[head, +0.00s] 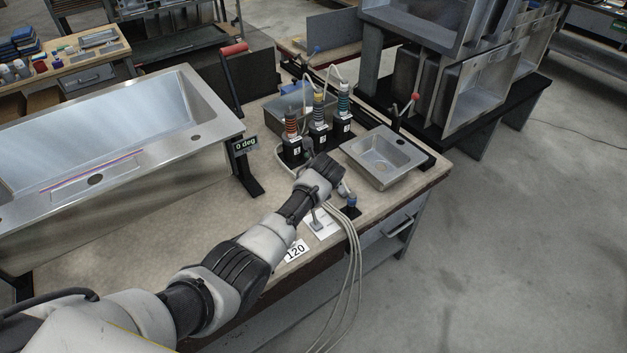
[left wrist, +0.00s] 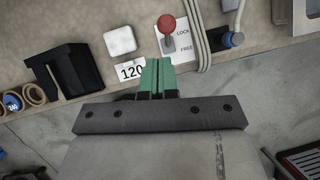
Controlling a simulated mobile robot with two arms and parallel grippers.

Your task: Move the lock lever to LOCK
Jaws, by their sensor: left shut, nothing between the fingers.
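The lock lever (left wrist: 167,25) has a red ball knob on a short stem and stands on a white card (left wrist: 187,62) marked LOCK and FREE. In the left wrist view the knob is nearest the word LOCK; I cannot tell its exact setting. The card also shows in the head view (head: 326,232), partly behind my arm, and the red knob cannot be made out there. My left gripper (left wrist: 157,63) has green fingers, shut and empty. In that view its tips appear just below the lever; contact cannot be told. My right gripper is not in view.
A tag reading 120 (head: 296,250) lies by the bench edge. Grey cables (head: 350,250) hang over the edge beside the card, near a blue fitting (head: 351,202). Several ringed bottles (head: 318,122) and a small sink (head: 383,157) stand behind. A large sink (head: 110,130) is at left.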

